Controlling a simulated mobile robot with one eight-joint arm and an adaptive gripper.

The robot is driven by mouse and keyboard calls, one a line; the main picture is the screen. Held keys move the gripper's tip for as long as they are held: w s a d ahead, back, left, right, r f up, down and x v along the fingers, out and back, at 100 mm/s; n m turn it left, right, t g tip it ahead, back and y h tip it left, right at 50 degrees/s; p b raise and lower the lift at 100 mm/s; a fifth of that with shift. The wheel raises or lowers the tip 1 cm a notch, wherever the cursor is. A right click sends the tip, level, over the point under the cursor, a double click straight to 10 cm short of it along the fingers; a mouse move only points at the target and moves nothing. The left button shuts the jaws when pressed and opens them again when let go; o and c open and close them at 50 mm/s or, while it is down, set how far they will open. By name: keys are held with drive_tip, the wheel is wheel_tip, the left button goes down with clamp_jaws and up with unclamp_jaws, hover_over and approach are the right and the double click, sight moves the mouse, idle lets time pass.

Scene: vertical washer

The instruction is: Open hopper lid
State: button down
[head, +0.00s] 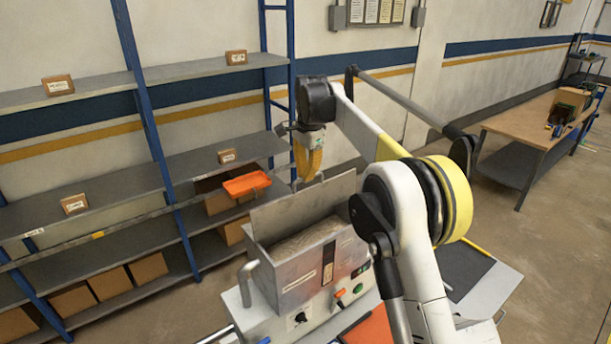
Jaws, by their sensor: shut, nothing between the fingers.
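The machine's metal hopper (318,270) is a grey box below and in front of my arm. Its flat grey lid (290,213) stands raised along the hopper's far edge, and the hopper's inside shows, with a rough grey surface in it. My gripper (307,176) has yellow fingers pointing down. It is shut and empty, and in the picture it appears just above the lid's upper edge. I cannot tell whether the fingertips touch the lid, since depth is unclear in this single view.
A control panel (335,312) with knobs and buttons is on the machine's front. A curved handle (247,283) stands at its left. Shelves (115,178) with cartons and an orange tray (246,184) line the wall behind. A wooden workbench (530,120) stands far right. Open floor (500,225) lies between.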

drive_tip(key=shift+f, duration=0.2)
drive_tip(key=b, duration=0.1)
drive_tip(key=s+b, duration=0.1)
drive_tip(key=b, duration=0.1)
drive_tip(key=shift+s+d+f+t+y, duration=0.1)
drive_tip(key=shift+d+f+t+y, duration=0.1)
drive_tip(key=shift+d+t+y, duration=0.15)
drive_tip(key=s+d+f+t+y+b, duration=0.1)
drive_tip(key=s+d+t+y+b, duration=0.2)
drive_tip(key=s+b, duration=0.3)
drive_tip(key=shift+d+f+t+b, duration=0.25)
drive_tip(key=shift+d+t+b, duration=0.25)
drive_tip(key=shift+t+b, duration=0.55)
drive_tip(key=c, duration=1.5)
unclamp_jaws()
drive_tip(key=shift+w, duration=0.1)
drive_tip(key=v, duration=1.2)
drive_tip(key=shift+w+r, duration=0.2)
drive_tip(key=shift+r, duration=0.05)
